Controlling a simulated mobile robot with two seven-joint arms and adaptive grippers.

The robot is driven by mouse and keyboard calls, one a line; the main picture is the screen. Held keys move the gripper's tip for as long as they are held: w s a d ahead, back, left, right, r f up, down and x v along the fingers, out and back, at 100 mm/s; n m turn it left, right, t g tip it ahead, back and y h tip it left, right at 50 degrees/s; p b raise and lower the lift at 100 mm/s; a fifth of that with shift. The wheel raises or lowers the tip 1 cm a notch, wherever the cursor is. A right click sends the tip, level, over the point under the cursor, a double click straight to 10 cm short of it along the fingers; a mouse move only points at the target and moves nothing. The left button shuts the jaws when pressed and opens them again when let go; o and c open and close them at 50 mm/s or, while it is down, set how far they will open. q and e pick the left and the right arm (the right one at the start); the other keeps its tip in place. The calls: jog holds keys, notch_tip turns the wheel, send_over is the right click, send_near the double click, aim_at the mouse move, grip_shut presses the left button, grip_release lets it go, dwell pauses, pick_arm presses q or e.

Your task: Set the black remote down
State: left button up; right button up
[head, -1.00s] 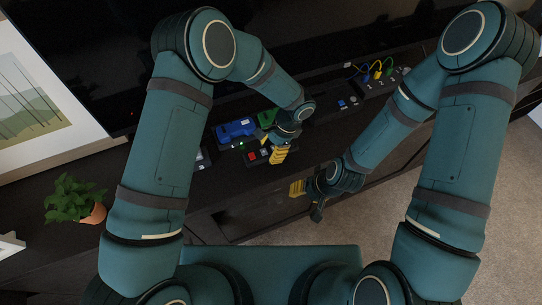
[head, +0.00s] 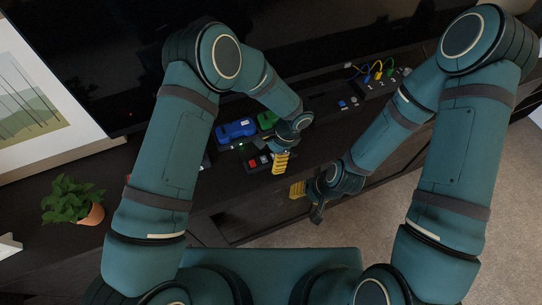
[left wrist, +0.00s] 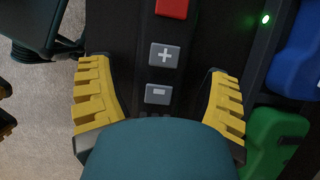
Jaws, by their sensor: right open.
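The black remote (head: 258,167) has a red button and grey buttons. Whether the remote's underside touches the cabinet top is hidden. My right gripper (head: 307,198) is open and empty, in front of the cabinet to the right.
A blue toy-like object (head: 235,130) and a green one (head: 267,120) lie just behind the remote.

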pick_arm(q)
jog(key=shift+r, duration=0.1)
jog(key=shift+r, duration=0.3)
jog(key=p+v, duration=0.2)
jog(key=v, duration=0.9)
jog(key=shift+w+d+r, duration=0.15)
jog(key=shift+d+r, duration=0.1)
jog(key=shift+d, duration=0.05)
